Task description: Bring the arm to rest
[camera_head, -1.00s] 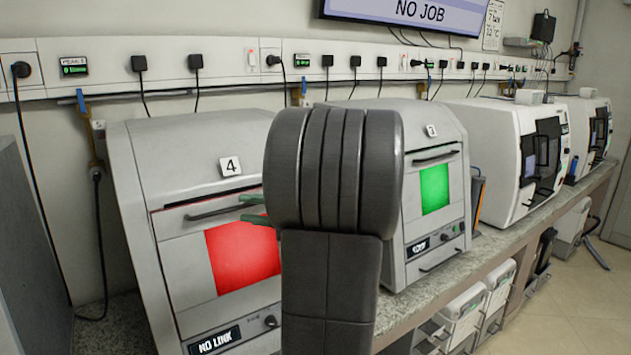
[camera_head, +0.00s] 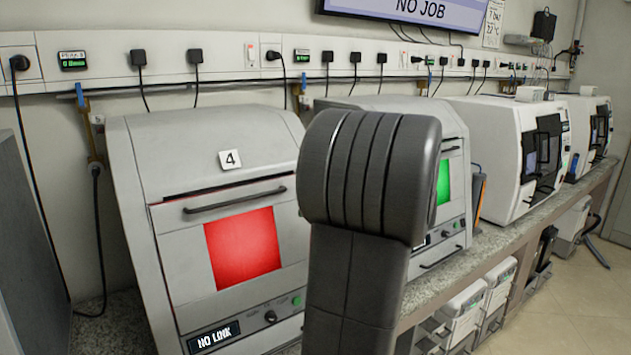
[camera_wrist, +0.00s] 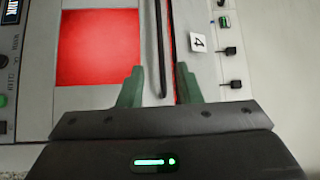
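My arm (camera_head: 370,175) stands upright in the middle of the head view and hides my gripper there. In the wrist view my gripper (camera_wrist: 160,70) shows two green fingers spread apart, with nothing held between them. The dark door handle (camera_wrist: 160,45) of the machine marked 4 appears between the fingertips in the picture; how far off it is I cannot tell. In the head view that machine (camera_head: 215,145) stands left of my arm, with its handle (camera_head: 235,201) in plain sight, a red panel and a "NO LINK" display.
A machine with a green panel (camera_head: 443,182) is partly hidden behind my arm. White machines (camera_head: 500,150) stand farther right on the stone counter (camera_head: 490,245). Plugs and cables line the wall rail. Open floor (camera_head: 565,300) lies at the lower right.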

